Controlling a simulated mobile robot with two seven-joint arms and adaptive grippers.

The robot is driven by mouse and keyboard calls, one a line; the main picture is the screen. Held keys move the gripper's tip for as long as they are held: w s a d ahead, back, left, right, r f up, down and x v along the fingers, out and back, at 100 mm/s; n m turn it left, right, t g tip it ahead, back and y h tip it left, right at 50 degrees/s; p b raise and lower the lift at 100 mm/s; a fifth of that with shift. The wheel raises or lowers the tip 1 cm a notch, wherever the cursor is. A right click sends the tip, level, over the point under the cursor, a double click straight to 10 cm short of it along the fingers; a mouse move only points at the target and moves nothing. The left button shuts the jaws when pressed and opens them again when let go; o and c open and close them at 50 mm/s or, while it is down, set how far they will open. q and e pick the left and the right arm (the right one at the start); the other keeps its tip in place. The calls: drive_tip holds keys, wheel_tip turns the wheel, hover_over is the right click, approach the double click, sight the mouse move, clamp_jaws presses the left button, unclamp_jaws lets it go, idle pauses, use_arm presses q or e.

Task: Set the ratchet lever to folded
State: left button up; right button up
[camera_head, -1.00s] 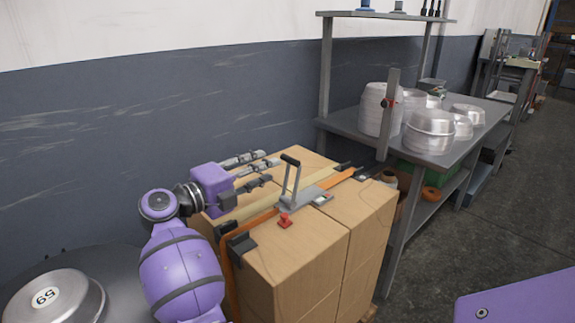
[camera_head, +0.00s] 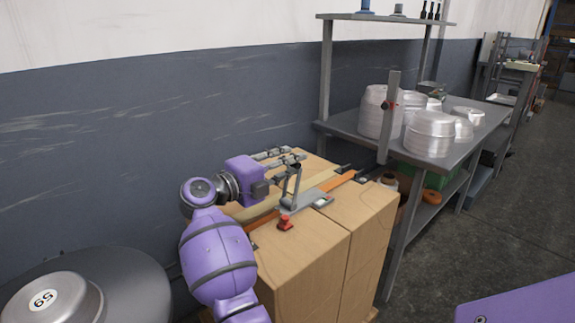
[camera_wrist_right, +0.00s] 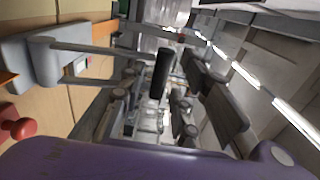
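The ratchet (camera_head: 310,201) sits on an orange strap (camera_head: 264,222) over the cardboard boxes. Its lever (camera_head: 296,184) stands up from the ratchet body, two grey side arms with a black grip bar on top. In the right wrist view the black grip bar (camera_wrist_right: 160,75) appears between the fingers of my right gripper (camera_wrist_right: 158,98). The fingers are apart, and I see no clear contact with the bar. In the head view my right gripper (camera_head: 284,157) is at the lever's top, partly overlapping it. My left gripper is not in view.
A red knob (camera_head: 285,223) stands on the box top (camera_head: 310,243) near the ratchet. A metal shelf (camera_head: 455,152) with several metal pans is at the right, its upright close behind the boxes. The wall is behind.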

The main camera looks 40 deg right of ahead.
clamp_jaws()
